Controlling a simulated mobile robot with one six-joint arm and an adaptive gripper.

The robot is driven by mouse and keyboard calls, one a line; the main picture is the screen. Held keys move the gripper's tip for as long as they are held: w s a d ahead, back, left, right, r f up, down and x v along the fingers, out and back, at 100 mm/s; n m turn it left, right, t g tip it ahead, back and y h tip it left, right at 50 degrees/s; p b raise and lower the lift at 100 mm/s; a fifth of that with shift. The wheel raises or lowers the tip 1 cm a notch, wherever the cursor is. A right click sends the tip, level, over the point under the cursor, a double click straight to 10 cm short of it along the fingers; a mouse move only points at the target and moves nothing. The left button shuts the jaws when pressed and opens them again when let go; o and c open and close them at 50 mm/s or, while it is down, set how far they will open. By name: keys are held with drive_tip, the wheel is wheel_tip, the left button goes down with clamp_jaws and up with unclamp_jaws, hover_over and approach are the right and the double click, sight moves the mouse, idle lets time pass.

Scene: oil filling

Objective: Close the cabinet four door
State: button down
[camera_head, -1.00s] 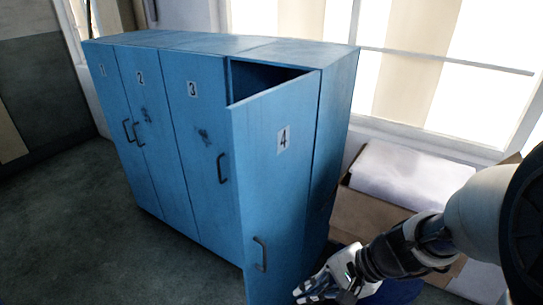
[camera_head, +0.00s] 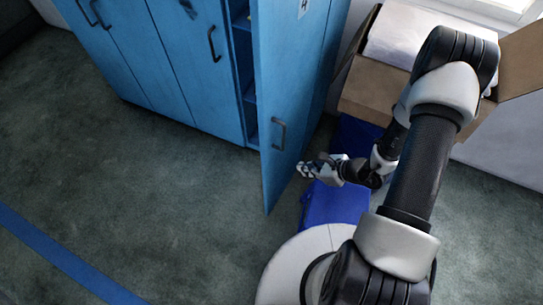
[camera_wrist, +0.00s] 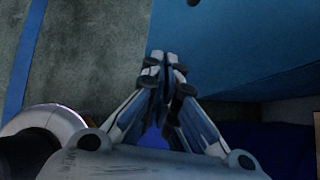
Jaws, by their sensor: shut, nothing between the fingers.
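The blue cabinet four door (camera_head: 290,85) stands ajar, swung out from the cabinet front. Part of its number 4 label (camera_head: 303,8) shows at the top edge of the head view, and its dark handle (camera_head: 279,134) is on the front face. A dark gap with shelves (camera_head: 246,70) shows between the door and cabinet three. My gripper (camera_head: 303,170) is low, just right of the door's lower part, with its fingers shut and empty. In the wrist view the gripper (camera_wrist: 164,62) points toward the blue door panel (camera_wrist: 235,45); whether it touches the door I cannot tell.
Cabinet three (camera_head: 195,60) and its neighbours stand left, shut. An open cardboard box (camera_head: 372,100) with white contents is at the right by the wall. A blue object (camera_head: 335,205) lies below my gripper. The grey floor (camera_head: 150,190) at left is clear.

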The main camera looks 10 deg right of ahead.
drive_tip(key=b, duration=0.3)
approach(269, 164)
wheel_tip(269, 164, down, 3)
drive_tip(key=w+a, duration=0.1)
drive_tip(key=a, duration=0.1)
drive_tip(key=shift+w+a+f+b, duration=0.1)
drive_tip(key=shift+w+a+b, duration=0.2)
drive_tip(key=shift+w+b, duration=0.1)
drive_tip(key=shift+a, duration=0.1)
